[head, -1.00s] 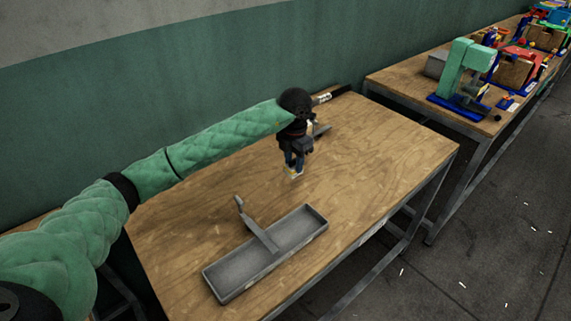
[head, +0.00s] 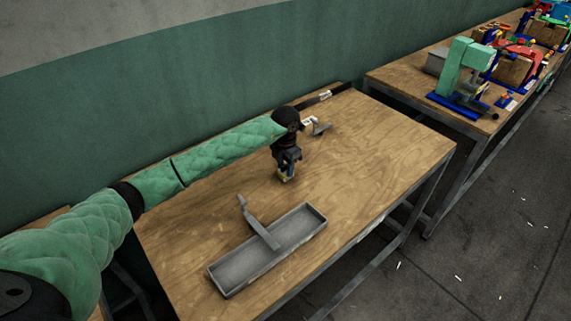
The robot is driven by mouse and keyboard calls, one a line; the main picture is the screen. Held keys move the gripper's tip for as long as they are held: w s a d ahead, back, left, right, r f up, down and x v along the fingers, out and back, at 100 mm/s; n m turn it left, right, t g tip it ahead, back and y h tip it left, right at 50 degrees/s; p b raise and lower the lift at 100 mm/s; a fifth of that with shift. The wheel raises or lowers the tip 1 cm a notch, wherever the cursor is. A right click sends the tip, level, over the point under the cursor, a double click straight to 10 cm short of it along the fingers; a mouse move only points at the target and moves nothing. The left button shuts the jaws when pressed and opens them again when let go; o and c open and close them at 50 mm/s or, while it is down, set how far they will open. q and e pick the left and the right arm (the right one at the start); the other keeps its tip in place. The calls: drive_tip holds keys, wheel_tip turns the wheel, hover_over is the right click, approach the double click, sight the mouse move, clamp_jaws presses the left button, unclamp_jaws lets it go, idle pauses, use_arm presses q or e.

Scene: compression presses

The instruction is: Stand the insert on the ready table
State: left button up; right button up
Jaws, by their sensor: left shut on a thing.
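My left gripper (head: 286,175) points down over the wooden table (head: 375,160), which I take to be the ready table. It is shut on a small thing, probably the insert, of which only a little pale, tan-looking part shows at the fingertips. The fingers hide the rest. The gripper is low, close to the table top, between the back edge and the grey tray. I cannot tell whether the held thing touches the wood. My right gripper is not in view.
A shallow grey tray (head: 300,226) with a grey angled piece (head: 261,230) across it is at the table's front. Another small grey piece (head: 321,129) stands behind the gripper. The table's right part is clear. A green press (head: 459,69) stands on the bench beyond.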

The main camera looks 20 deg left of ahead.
use_arm(q)
drive_tip(key=shift+f, duration=0.1)
idle(0.3)
drive_tip(key=shift+f, duration=0.1)
drive_tip(key=o, duration=1.1)
drive_tip(key=shift+r, duration=0.2)
